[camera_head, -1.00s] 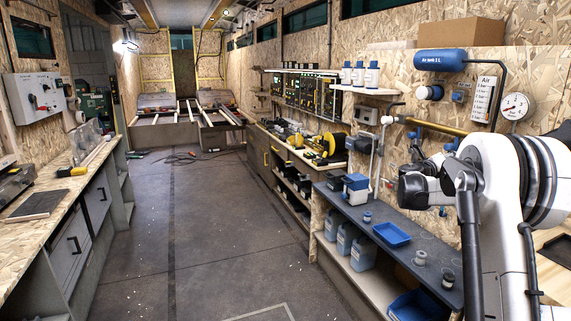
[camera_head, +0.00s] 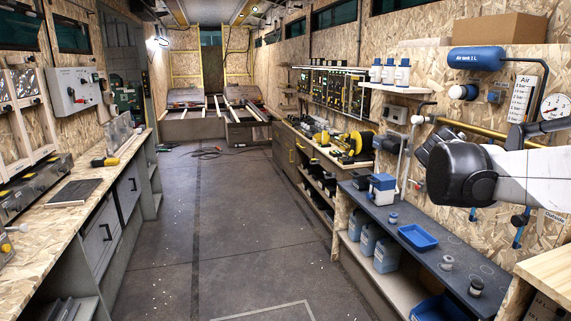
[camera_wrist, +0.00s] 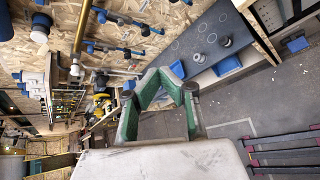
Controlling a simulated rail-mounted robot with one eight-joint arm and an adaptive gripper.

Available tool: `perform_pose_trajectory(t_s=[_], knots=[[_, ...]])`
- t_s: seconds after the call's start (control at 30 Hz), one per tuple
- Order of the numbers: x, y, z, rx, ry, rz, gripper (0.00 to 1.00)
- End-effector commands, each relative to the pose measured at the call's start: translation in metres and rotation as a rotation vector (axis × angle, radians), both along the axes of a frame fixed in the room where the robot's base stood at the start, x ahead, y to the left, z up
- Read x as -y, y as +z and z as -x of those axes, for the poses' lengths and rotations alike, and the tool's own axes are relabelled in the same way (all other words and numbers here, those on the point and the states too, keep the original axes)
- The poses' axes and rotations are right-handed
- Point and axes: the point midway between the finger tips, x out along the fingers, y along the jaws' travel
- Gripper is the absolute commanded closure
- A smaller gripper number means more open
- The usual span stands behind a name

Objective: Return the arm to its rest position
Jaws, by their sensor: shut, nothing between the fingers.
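My gripper (camera_wrist: 163,82) shows in the wrist view with dark fingers and green inner faces. It is shut and empty, in open air. In the head view my white arm (camera_head: 535,178) reaches in from the right edge, roughly level, to a black wrist joint (camera_head: 462,173) in front of the right wall. The wrist joint hides most of the gripper there. The arm appears to touch nothing.
Below the arm is a dark shelf top with a blue tray (camera_head: 417,237) and small cups. Blue air tank (camera_head: 476,59), gauge (camera_head: 556,106) and yellow pipe (camera_head: 470,129) are on the right wall. A workbench (camera_head: 92,193) runs along the left.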

Motion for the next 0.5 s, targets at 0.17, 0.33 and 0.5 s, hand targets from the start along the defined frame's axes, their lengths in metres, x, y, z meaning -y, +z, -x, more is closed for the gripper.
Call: perform_pose_trajectory(t_s=[0.17, 0.33, 0.5], knots=[[-0.047, -0.018, 0.054, 0.146, -0.092, -0.274, 1.00], [-0.090, -0.040, 0.104, 0.260, -0.204, -0.542, 1.00], [-0.134, -0.067, 0.154, 0.352, -0.338, -0.809, 1.00]])
